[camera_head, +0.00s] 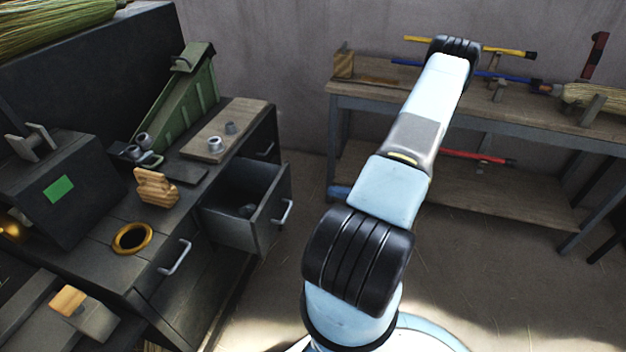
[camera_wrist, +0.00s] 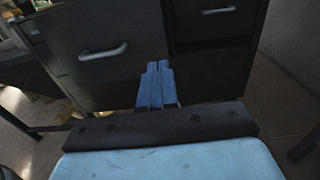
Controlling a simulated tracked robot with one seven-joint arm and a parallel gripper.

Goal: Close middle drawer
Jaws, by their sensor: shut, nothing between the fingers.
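The middle drawer (camera_head: 270,222) stands pulled out of the dark workbench in the head view. I cannot tell whether the fingertips touch a front. In the head view my arm hides most or all of the gripper.
The bench top holds a wooden block (camera_head: 155,187), a yellow ring (camera_head: 132,238) and a green container (camera_head: 185,100). A second table (camera_head: 350,100) with long-handled tools stands behind my arm. Floor between the drawer and that table is clear.

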